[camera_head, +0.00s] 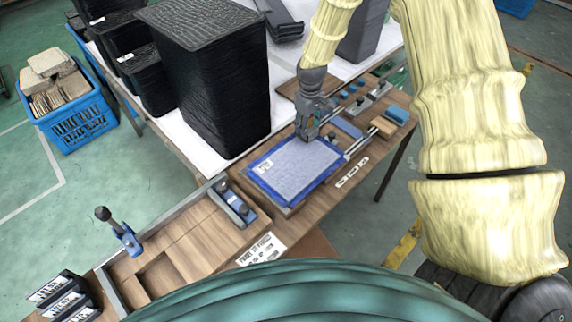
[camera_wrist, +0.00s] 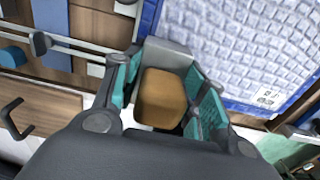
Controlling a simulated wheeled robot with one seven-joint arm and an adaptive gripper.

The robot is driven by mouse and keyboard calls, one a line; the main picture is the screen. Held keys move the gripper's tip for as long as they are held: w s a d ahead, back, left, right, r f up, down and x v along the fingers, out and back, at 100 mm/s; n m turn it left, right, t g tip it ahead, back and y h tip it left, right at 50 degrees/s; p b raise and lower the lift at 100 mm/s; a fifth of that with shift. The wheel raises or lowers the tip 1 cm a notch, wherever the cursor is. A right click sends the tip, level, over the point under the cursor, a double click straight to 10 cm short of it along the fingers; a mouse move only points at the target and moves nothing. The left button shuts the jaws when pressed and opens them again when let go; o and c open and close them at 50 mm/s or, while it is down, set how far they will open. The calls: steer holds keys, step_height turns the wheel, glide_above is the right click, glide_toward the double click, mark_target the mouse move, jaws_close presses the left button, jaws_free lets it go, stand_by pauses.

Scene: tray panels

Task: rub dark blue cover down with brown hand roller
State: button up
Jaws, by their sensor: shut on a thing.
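The cover on the tray panel shows as a pale grey-blue quilted sheet (camera_head: 300,168) with a dark blue border and a small white label. In the wrist view the quilted sheet (camera_wrist: 245,50) fills the upper right. My gripper (camera_head: 308,133) is at the panel's far edge, near its upper right corner. In the wrist view my gripper (camera_wrist: 165,95) is shut on the brown hand roller (camera_wrist: 162,98), which sits between the teal finger pads. The roller is hidden by the fingers in the head view. I cannot tell whether it touches the sheet.
A tall black stack (camera_head: 212,80) stands left of the panel on the white table. A blue block (camera_head: 397,114) and small parts lie at the bench's right end. A dark clamp (camera_head: 234,204) is left of the panel. A blue crate (camera_head: 75,115) stands on the floor.

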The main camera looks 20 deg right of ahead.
steer(key=shift+w+d+r, duration=0.15)
steer(key=shift+d+r, duration=0.15)
steer(key=shift+w+r+p, duration=0.1)
steer(key=shift+r+p, duration=0.5)
steer(key=shift+r, duration=0.05)
steer(key=r, duration=0.1)
steer(key=r+p, duration=0.1)
steer(key=shift+s+a+r, duration=0.1)
steer(key=shift+s+r, duration=0.1)
steer(key=shift+r, duration=0.1)
step_height(320, 180, up, 2)
steer(key=shift+w+p, duration=0.1)
steer(key=shift+p, duration=0.8)
steer(key=shift+r+p, duration=0.45)
steer(key=shift+r, duration=0.35)
